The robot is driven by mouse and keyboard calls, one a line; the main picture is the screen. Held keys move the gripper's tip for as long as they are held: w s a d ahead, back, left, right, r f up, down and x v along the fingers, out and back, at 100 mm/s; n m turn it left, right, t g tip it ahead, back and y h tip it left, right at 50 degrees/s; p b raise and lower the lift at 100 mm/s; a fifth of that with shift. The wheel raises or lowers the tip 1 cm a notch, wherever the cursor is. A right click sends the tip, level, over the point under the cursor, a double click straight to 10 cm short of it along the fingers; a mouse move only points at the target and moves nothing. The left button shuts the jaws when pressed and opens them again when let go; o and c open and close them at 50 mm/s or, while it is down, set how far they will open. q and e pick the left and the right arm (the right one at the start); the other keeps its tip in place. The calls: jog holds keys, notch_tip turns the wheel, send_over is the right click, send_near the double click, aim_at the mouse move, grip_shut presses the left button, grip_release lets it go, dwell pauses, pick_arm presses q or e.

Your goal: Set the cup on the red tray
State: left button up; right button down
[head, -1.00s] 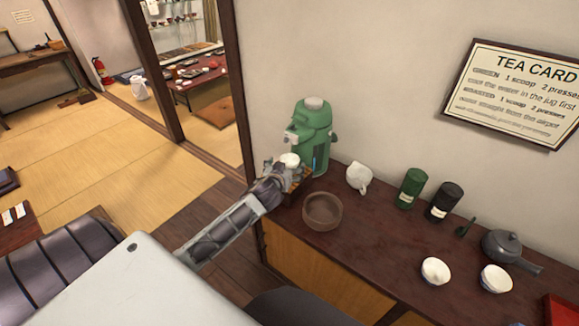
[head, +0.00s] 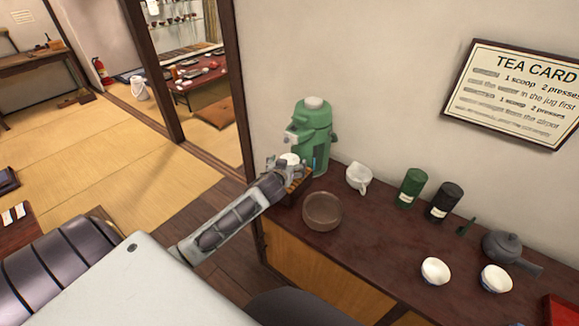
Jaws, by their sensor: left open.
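A small white cup (head: 289,159) shows just beyond my left gripper (head: 279,168), below the spout of the green airpot. My left gripper is open and small in the view; my arm hides part of the space around it, and I cannot tell whether the fingers touch the cup. A corner of the red tray (head: 564,312) shows at the bottom right; the rest is cut off. My right gripper is not in view.
The green airpot (head: 312,135) stands at the counter's left end. A brown round bowl (head: 322,211), a white jug (head: 359,178), a green canister (head: 411,188), a black canister (head: 444,202) and a dark teapot (head: 502,246) stand along the dark counter (head: 380,240). The counter's middle front is clear.

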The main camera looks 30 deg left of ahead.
aim_at(292, 156)
pick_arm(q)
jog(key=shift+w+a+f, duration=0.15)
jog(key=shift+w+a, duration=0.25)
jog(key=shift+w, duration=0.3)
jog(key=shift+x, duration=1.35)
jog(key=shift+c, duration=0.4)
jog(key=c, duration=1.2)
